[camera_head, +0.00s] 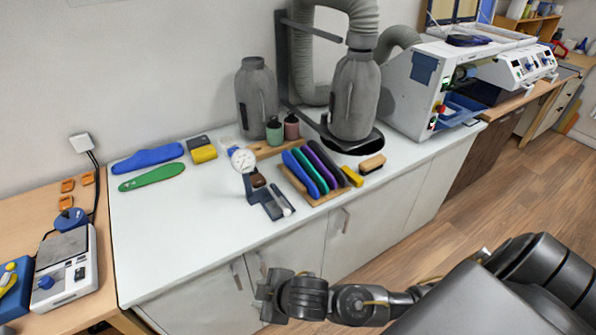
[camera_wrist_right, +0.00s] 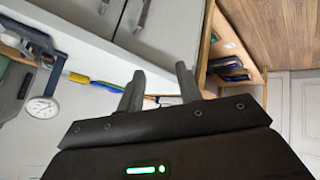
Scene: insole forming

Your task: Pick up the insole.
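A blue insole (camera_head: 148,158) and a green insole (camera_head: 152,177) lie flat on the left part of the white counter (camera_head: 180,240). More insole-shaped pieces, blue, green and purple (camera_head: 327,162), lie side by side in a wooden rack (camera_head: 324,197) in the middle of the counter. My right gripper (camera_head: 264,296) is low in front of the counter's cabinet doors, apart from all insoles. In the right wrist view its two fingers (camera_wrist_right: 161,88) are spread with nothing held between them. My left gripper is not in view.
A dial gauge (camera_head: 242,159) on a stand is left of the rack. Grey bottles (camera_head: 257,95), a hose and a grey machine (camera_head: 415,90) stand behind and right. A scale (camera_head: 65,270) sits on the wooden table at left. The counter's front left is clear.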

